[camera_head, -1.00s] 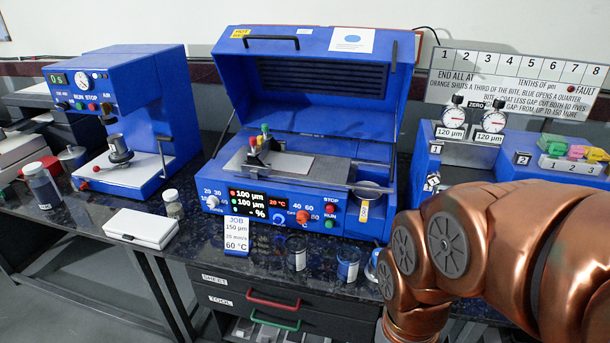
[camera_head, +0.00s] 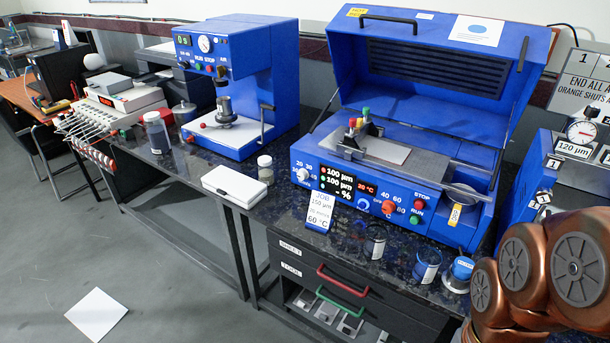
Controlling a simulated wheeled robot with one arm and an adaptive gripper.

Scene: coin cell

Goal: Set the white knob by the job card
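The white knob (camera_head: 303,174) is at the left end of the front panel of the blue coating machine (camera_head: 470,225). Numbers including 20 and 30 are printed around it; its pointer is too small to read. The job card (camera_head: 321,212) leans below the panel's display. It reads 150 µm and 60 °C; its middle speed line is hard to read. An orange-red knob (camera_head: 388,207) is farther right on the panel. My gripper is out of view; only my copper arm links show at the lower right.
A blue press (camera_head: 240,90) and a white box (camera_head: 237,184) stand left of the machine. Jars, including a blue-labelled one (camera_head: 427,266), stand on the dark counter in front. Below are drawers with a red handle (camera_head: 342,281). Floor at left is open, with a white sheet (camera_head: 96,314).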

